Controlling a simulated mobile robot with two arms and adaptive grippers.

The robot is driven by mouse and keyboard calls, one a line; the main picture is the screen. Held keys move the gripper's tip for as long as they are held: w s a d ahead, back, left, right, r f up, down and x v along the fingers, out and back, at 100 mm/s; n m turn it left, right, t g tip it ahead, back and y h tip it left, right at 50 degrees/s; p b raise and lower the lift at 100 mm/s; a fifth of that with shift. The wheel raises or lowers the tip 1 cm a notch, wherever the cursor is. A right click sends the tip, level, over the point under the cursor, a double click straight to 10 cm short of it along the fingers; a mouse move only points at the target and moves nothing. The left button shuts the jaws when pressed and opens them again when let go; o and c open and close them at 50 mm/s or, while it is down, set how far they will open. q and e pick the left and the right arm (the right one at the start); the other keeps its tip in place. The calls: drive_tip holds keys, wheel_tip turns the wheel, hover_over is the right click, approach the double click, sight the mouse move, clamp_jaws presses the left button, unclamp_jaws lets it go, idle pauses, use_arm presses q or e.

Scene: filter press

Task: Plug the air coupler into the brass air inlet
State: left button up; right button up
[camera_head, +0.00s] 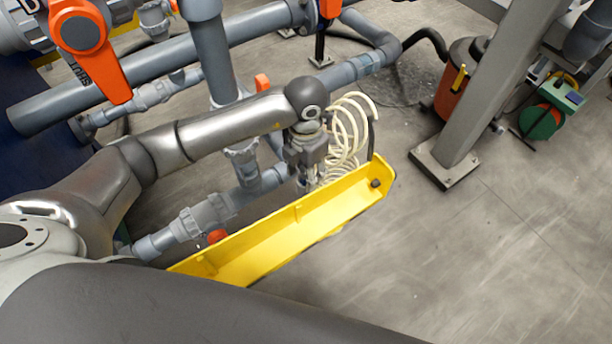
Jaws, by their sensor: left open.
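My left arm reaches in from the left, and my left gripper (309,180) points down behind the far end of the yellow beam. It is open; its fingertips are partly hidden by the beam. A cream coiled air hose (347,132) hangs just right of the gripper. I cannot make out the air coupler at the hose's end; it may be hidden by the gripper or the beam. I cannot make out the brass air inlet. My right gripper is not in view.
The yellow beam (270,242) runs diagonally close in front of the gripper. Grey pipes (212,50) and an orange valve handle (100,60) crowd the left. A grey post (490,90) and an orange bin (458,80) stand behind. The concrete floor at right is clear.

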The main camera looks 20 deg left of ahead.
use_arm(q)
drive_tip(key=shift+f, duration=0.25)
drive_tip(key=c, duration=0.9)
drive_tip(key=shift+r, duration=0.1)
drive_tip(key=shift+c, duration=0.2)
wheel_tip(320, 180, up, 10)
drive_tip(key=shift+f+b, duration=0.1)
drive_tip(key=shift+b, duration=0.9)
drive_tip(key=shift+s, duration=0.1)
